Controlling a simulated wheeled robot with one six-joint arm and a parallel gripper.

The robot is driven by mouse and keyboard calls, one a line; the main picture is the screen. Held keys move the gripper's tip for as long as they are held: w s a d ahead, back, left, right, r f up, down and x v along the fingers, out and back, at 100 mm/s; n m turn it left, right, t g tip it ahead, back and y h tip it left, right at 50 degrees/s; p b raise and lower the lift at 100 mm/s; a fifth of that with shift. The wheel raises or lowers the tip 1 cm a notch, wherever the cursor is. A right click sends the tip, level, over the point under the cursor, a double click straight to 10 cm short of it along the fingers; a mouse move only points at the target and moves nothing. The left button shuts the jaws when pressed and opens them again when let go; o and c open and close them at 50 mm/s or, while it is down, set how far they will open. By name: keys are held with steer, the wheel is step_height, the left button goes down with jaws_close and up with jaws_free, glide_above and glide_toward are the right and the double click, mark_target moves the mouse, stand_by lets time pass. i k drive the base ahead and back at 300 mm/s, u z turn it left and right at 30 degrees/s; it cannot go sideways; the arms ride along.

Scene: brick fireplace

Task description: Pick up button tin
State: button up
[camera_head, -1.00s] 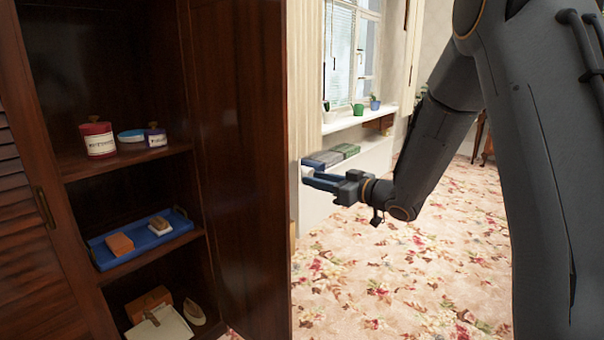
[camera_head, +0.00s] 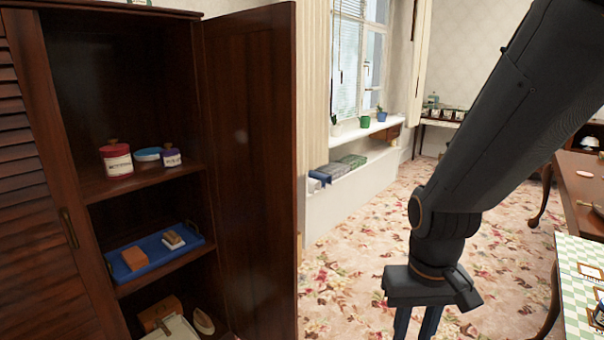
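On the cabinet's upper shelf stand a red lidded jar (camera_head: 117,160) with a cream label, a low light-blue round tin (camera_head: 148,154) and a small purple lidded jar (camera_head: 171,157) with a pale label. The labels are too small to read surely, so I cannot tell which is the button tin. My gripper (camera_head: 416,327) is at the bottom edge, well right of the cabinet, and points down. Its blue fingers show a gap between them. The fingertips are cut off by the frame. It is far from the shelf.
The cabinet's right door (camera_head: 250,150) stands open, between shelves and arm. A blue tray (camera_head: 160,260) with an orange block and a brush-like item is on the middle shelf. A checked surface (camera_head: 575,290) and wooden desk (camera_head: 580,185) are at the right. Floral carpet is clear between.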

mark_target(118, 165)
steer(key=z, duration=0.6)
steer(key=i, duration=2.75)
steer(key=u, duration=3.25)
